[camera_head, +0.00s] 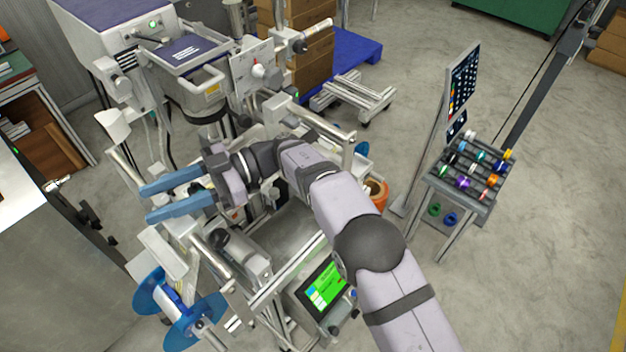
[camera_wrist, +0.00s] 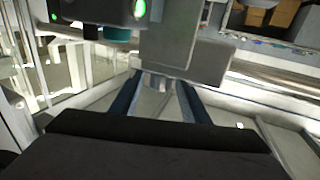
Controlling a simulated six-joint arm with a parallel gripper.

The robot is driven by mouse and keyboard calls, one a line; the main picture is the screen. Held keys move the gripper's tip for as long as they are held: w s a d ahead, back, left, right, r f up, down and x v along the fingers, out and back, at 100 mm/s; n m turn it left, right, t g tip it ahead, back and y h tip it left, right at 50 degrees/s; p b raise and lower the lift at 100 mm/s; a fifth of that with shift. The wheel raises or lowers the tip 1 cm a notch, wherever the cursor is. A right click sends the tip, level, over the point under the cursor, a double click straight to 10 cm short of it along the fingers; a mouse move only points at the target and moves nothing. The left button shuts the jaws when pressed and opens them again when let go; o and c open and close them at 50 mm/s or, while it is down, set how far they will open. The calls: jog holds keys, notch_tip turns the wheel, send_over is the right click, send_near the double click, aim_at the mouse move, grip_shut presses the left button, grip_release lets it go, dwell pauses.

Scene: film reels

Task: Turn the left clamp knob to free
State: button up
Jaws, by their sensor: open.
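My gripper (camera_head: 146,205) is open, with its two blue fingers apart, pointing left over the machine's left side. I see nothing between the fingers in the head view. In the wrist view the blue fingers of my gripper (camera_wrist: 157,92) point toward a grey block-shaped machine part, and I cannot tell whether they touch it. A dark round knob-like part (camera_head: 219,238) sits on the machine below my gripper in the head view. I cannot tell for sure whether it is the left clamp knob, nor how it is turned. My arm hides part of the machine's middle.
A blue reel (camera_head: 148,292) hangs at the machine's lower left. A green-lit touch screen (camera_head: 322,286) is at the front. An orange roll (camera_head: 377,190) is right of my arm. A rack of coloured spools (camera_head: 484,207) stands at right.

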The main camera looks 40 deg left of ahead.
jog(key=shift+r+m+t+y+p, duration=0.1)
jog(key=shift+m+t+y+p, duration=0.6)
jog(key=shift+y, duration=0.4)
jog(key=shift+m+t+y, duration=0.9)
jog(key=shift+m+y, duration=0.4)
jog(key=shift+y, duration=0.3)
jog(key=m+t+y, duration=0.4)
jog(key=t, duration=0.1)
jog(key=shift+w+d+m+t+y, duration=0.15)
jog(key=shift+m+t+y, duration=0.15)
jog(key=shift+m+t, duration=0.15)
jog(key=w+d+m+t+h+p, duration=0.2)
jog(key=w+d+m+t, duration=0.3)
jog(key=w, duration=0.4)
jog(key=w+d+m+t+h+p, duration=0.1)
jog(key=w+d+m+t+h, duration=0.1)
jog(key=w+d+m+t, duration=0.45)
jog(key=w+d+f+m+t+h+p, duration=0.1)
jog(key=w+d+m+h+p, duration=0.1)
jog(key=w+d+h, duration=0.3)
jog(key=shift+w+d+f+m+h, duration=0.3)
jog(key=shift+w+d+m, duration=0.6)
jog(key=shift+w+d, duration=1.65)
